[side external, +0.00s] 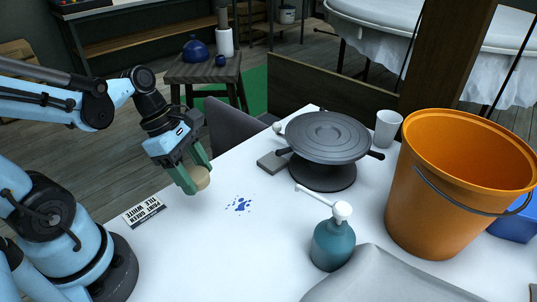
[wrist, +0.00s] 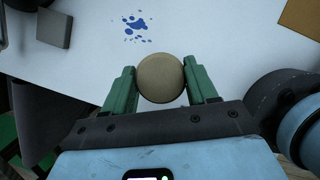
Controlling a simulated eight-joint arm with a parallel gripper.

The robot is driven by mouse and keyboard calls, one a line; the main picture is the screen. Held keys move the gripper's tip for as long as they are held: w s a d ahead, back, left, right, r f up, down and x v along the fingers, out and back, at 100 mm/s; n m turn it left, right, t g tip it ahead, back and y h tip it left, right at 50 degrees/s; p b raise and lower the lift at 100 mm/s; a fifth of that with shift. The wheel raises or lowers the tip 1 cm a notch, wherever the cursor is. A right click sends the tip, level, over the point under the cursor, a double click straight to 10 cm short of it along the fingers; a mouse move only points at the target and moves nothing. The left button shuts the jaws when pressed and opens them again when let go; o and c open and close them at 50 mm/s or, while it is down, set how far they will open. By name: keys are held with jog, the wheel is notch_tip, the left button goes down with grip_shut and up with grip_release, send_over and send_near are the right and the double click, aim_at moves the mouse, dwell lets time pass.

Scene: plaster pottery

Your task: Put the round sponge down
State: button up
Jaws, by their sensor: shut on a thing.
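The round sponge (side external: 202,178) is beige and sits between the green fingers of my gripper (side external: 195,176). In the wrist view, the sponge (wrist: 161,78) shows as a round disc with a green finger on each side of it, and my gripper (wrist: 162,84) is shut on it. The sponge is near the left edge of the white table (side external: 235,255). In the side view it appears close to the tabletop; I cannot tell whether it touches. A blue paint splatter (side external: 239,204) lies on the table just right of the gripper.
A printed card (side external: 144,211) lies left of the gripper. A dark turntable (side external: 325,140), a grey block (side external: 272,162), a teal pump bottle (side external: 333,240), a white cup (side external: 387,129), an orange bucket (side external: 455,190) and grey cloth (side external: 385,280) stand or lie farther right. Table around the splatter is clear.

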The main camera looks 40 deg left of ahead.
jog(key=a+f, duration=0.1)
jog(key=a, duration=0.1)
jog(key=w+a+f, duration=0.1)
jog(key=a, duration=0.1)
jog(key=w+a+f, duration=0.1)
jog(key=a+f, duration=0.1)
jog(key=shift+a, duration=0.15)
jog(key=shift+f, duration=2)
jog(key=shift+f, duration=0.45)
jog(key=o, duration=0.9)
jog(key=shift+w, duration=0.1)
jog(key=shift+r, duration=0.3)
jog(key=shift+o, duration=0.2)
jog(key=v, duration=1.2)
jog(key=w+d+r+m+t+y, duration=0.1)
jog(key=d+m, duration=0.4)
jog(key=m, duration=0.6)
jog(key=w+d+r+m+t+y, duration=0.1)
jog(key=w+d+m+t+y, duration=0.2)
jog(key=m, duration=0.9)
jog(key=shift+w+d+r+t, duration=0.2)
jog(key=shift+d+r+t, duration=0.3)
jog(key=shift+d, duration=0.55)
